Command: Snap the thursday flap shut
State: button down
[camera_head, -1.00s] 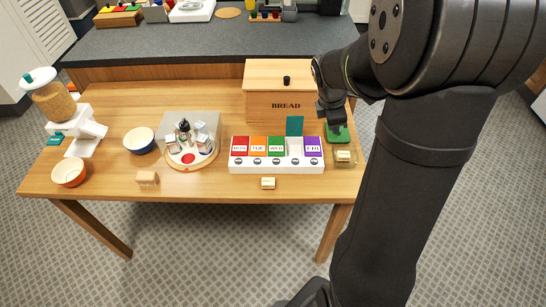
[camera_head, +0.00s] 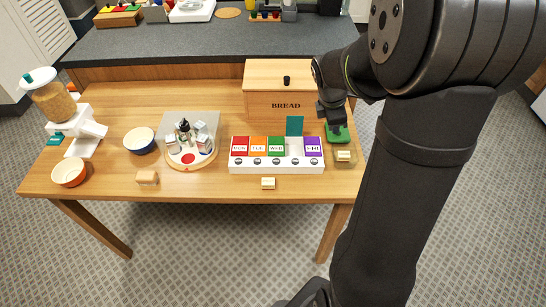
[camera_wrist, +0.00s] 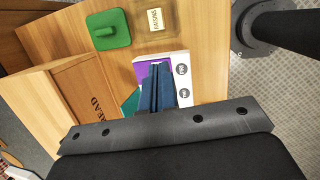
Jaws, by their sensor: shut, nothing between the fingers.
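The white weekly pill box (camera_head: 277,166) stands on the wooden table with red, orange, green and purple flaps lying shut. The teal thursday flap (camera_head: 294,125) stands upright, and its white compartment (camera_head: 294,148) is open. In the wrist view the teal flap (camera_wrist: 131,103) shows partly, left of the fingers, beside the purple friday flap (camera_wrist: 145,72). My gripper (camera_head: 337,127) is shut and empty, to the right of the flap above the table. In the wrist view the gripper (camera_wrist: 158,70) covers part of the box.
A wooden bread box (camera_head: 280,105) stands behind the pill box. A round tray (camera_head: 190,160) with bottles is to the left. Another tile (camera_head: 268,183) lies in front.

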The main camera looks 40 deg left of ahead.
jog(key=w+a+f+g, duration=0.1)
jog(key=w+a+g, duration=0.15)
jog(key=a, duration=1.35)
notch_tip(320, 180, down, 7)
jog(key=shift+s+r+m+g+y, duration=0.15)
jog(key=shift+s+m+g+y, duration=0.15)
jog(key=shift+g, duration=0.05)
jog(key=shift+a, duration=0.1)
jog(key=s+d, duration=0.2)
jog(key=shift+s+d, duration=0.4)
